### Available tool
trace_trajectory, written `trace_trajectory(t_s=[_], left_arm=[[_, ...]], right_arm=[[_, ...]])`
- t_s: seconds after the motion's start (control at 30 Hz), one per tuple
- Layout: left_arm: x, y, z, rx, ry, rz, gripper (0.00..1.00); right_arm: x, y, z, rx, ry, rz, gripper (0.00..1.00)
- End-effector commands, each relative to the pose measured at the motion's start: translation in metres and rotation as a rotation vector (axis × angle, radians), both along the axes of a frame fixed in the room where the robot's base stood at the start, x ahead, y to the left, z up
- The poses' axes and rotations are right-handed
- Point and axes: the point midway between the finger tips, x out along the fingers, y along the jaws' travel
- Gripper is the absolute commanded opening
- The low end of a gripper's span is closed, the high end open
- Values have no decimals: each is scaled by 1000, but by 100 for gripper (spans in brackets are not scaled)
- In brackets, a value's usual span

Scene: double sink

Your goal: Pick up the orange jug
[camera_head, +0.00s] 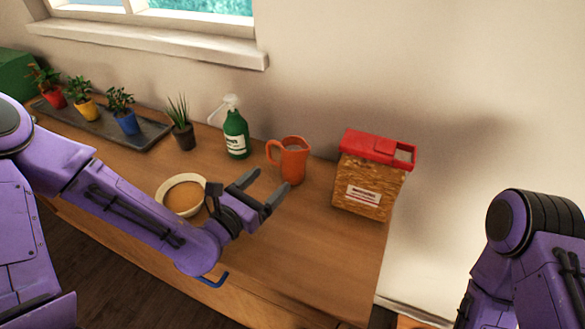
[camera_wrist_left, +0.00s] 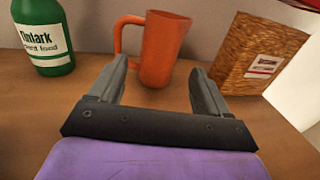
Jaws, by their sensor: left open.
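The orange jug (camera_head: 292,163) stands upright on the wooden counter, near the wall, with its handle on the left. In the left wrist view the jug (camera_wrist_left: 163,50) stands just beyond the fingers, in line with the gap between them. My left gripper (camera_head: 262,190) is open and empty, in front of the jug and apart from it. Its two fingers also show in the left wrist view (camera_wrist_left: 163,90). My right arm shows at the lower right of the head view, but its gripper is out of the picture.
A green spray bottle (camera_head: 236,134) stands left of the jug. A red-lidded container (camera_head: 366,190) stands right of it. A bowl (camera_head: 163,188) sits beside my left forearm. Several potted plants line the back left, most on a dark tray (camera_head: 148,138). The front right counter is clear.

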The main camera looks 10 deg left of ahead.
Motion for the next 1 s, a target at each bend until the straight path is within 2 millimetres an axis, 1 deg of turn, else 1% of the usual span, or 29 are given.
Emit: trace_trajectory(t_s=[0.2,0.37,0.5,0.6,0.7,0.87,0.97,1.0], left_arm=[[35,-14,2,5,-2,-1,77],[53,-22,5,3,-1,0,77],[76,-32,11,4,-2,-1,77],[89,-37,8,2,-1,1,77],[94,-39,7,0,0,1,77],[94,-39,6,-1,0,2,77],[94,-39,6,0,-1,2,48],[94,-39,6,0,-1,2,35]], right_arm=[[0,0,10,0,0,0,94],[0,0,17,0,0,0,94],[0,0,31,0,0,0,94],[0,0,32,0,0,0,94],[0,0,32,0,0,0,94],[0,0,31,0,0,0,94],[0,0,31,0,0,0,94],[0,0,31,0,0,0,94]])
